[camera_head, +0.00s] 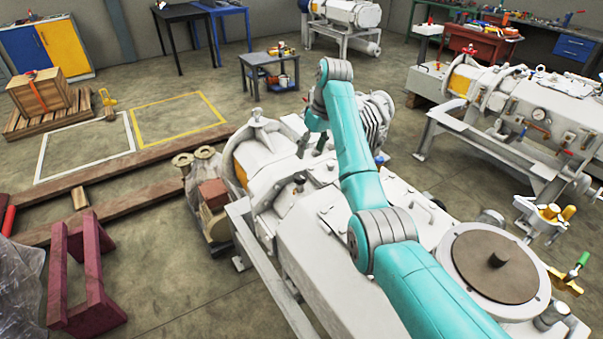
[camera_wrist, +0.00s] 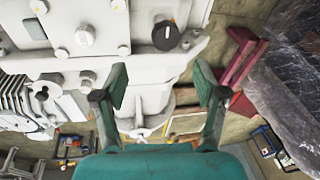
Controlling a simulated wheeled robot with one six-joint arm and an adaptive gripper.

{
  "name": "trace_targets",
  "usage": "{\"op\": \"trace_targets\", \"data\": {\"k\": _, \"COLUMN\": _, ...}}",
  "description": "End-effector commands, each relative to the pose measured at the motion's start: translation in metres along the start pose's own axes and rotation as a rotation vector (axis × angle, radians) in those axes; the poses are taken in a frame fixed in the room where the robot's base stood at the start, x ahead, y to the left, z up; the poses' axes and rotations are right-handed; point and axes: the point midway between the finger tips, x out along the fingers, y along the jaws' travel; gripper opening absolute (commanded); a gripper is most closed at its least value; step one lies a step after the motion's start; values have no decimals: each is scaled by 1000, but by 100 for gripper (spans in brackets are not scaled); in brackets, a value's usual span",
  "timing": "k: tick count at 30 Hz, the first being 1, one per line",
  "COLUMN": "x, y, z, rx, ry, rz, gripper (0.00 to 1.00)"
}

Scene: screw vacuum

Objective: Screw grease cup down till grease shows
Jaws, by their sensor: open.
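The white vacuum machine (camera_head: 310,225) fills the middle of the head view, with my teal arm reaching over it. My gripper (camera_head: 314,143) points down above its far part. In the wrist view my gripper (camera_wrist: 161,95) is open, with two green fingers wide apart and nothing between them. A round black cap with a pale mark (camera_wrist: 166,36) sits on the white housing, above and beyond the fingertips in the picture and not touched by them. It may be the grease cup, but I cannot tell for sure. No grease can be made out.
Bolt heads (camera_wrist: 85,36) stud the housing. A ribbed motor (camera_head: 372,118) stands behind my arm. A dark red stand (camera_head: 85,275) and wooden beams (camera_head: 120,200) lie to the left. A second white machine (camera_head: 520,115) stands at the right. The floor at the left is partly clear.

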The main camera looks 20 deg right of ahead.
Motion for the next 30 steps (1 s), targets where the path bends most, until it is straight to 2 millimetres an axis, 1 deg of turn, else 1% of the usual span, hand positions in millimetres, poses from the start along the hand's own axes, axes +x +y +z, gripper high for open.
{"op": "trace_targets", "data": {"k": 3, "x": -4, "y": 2, "z": 5, "rx": -242, "ry": 50, "rz": -30, "gripper": 71}}
{"op": "trace_targets", "data": {"k": 6, "x": -8, "y": 3, "z": 9, "rx": -431, "ry": 92, "rz": -44, "gripper": 71}}
{"op": "trace_targets", "data": {"k": 9, "x": -10, "y": 2, "z": 12, "rx": -583, "ry": 127, "rz": -50, "gripper": 71}}
{"op": "trace_targets", "data": {"k": 12, "x": -13, "y": 2, "z": 13, "rx": -685, "ry": 152, "rz": -51, "gripper": 71}}
{"op": "trace_targets", "data": {"k": 16, "x": -13, "y": 2, "z": 14, "rx": -747, "ry": 167, "rz": -51, "gripper": 71}}
{"op": "trace_targets", "data": {"k": 20, "x": -4, "y": 0, "z": 14, "rx": -755, "ry": 167, "rz": -53, "gripper": 71}}
{"op": "trace_targets", "data": {"k": 23, "x": 11, "y": -2, "z": 12, "rx": -753, "ry": 166, "rz": -54, "gripper": 71}}
{"op": "trace_targets", "data": {"k": 30, "x": 53, "y": -6, "z": 6, "rx": -752, "ry": 165, "rz": -54, "gripper": 71}}
